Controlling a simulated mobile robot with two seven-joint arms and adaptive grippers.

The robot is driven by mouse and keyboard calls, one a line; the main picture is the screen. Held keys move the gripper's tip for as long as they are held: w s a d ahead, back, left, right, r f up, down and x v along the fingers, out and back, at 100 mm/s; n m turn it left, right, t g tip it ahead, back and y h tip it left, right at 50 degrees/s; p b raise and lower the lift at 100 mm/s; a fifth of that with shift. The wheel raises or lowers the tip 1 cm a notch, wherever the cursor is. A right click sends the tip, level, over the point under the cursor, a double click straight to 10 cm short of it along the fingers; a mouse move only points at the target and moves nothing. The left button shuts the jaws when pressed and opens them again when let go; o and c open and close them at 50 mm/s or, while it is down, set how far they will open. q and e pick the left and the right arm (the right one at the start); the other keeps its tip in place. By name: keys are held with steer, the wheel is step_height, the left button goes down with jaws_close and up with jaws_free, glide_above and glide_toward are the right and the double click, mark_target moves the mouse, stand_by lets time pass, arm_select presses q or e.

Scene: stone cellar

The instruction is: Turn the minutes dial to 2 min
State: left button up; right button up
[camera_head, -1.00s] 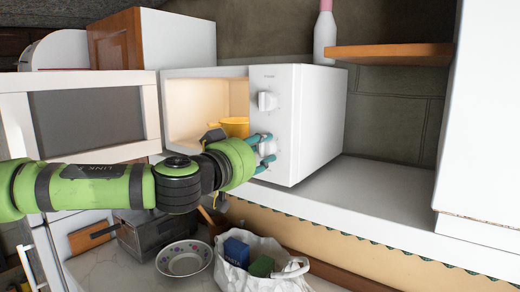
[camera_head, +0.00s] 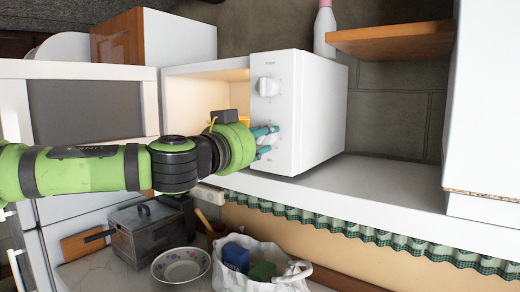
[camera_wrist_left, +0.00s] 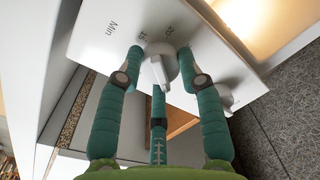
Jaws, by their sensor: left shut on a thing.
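The white microwave (camera_head: 310,115) stands on a white shelf with its control panel facing my left arm. The minutes dial (camera_wrist_left: 160,71) is the lower of two white dials in the head view. In the left wrist view the print "Min" and the numbers 15 and 20 show beside it. My left gripper (camera_head: 267,141) is shut on this dial, with teal fingers on both sides of it, as the left wrist view also shows (camera_wrist_left: 161,60). The exact mark the dial points to cannot be read. The upper dial (camera_head: 266,87) is free. My right gripper is not in view.
Below are a metal pot (camera_head: 150,232), a patterned bowl (camera_head: 181,266) and a white bag (camera_head: 285,278). The shelf (camera_head: 390,190) right of the microwave is clear.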

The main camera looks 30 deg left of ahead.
arm_select(q)
steer(key=shift+r+m+b, duration=0.25)
steer(key=shift+m+b, duration=0.05)
steer(key=shift+m, duration=0.35)
steer(key=shift+r+m+b, duration=0.25)
steer(key=shift+m, duration=0.4)
steer(key=o, duration=1.1)
steer(key=shift+o, duration=0.2)
steer(key=shift+d+f, duration=0.15)
steer(key=shift+f, duration=0.05)
steer(key=shift+s, duration=0.1)
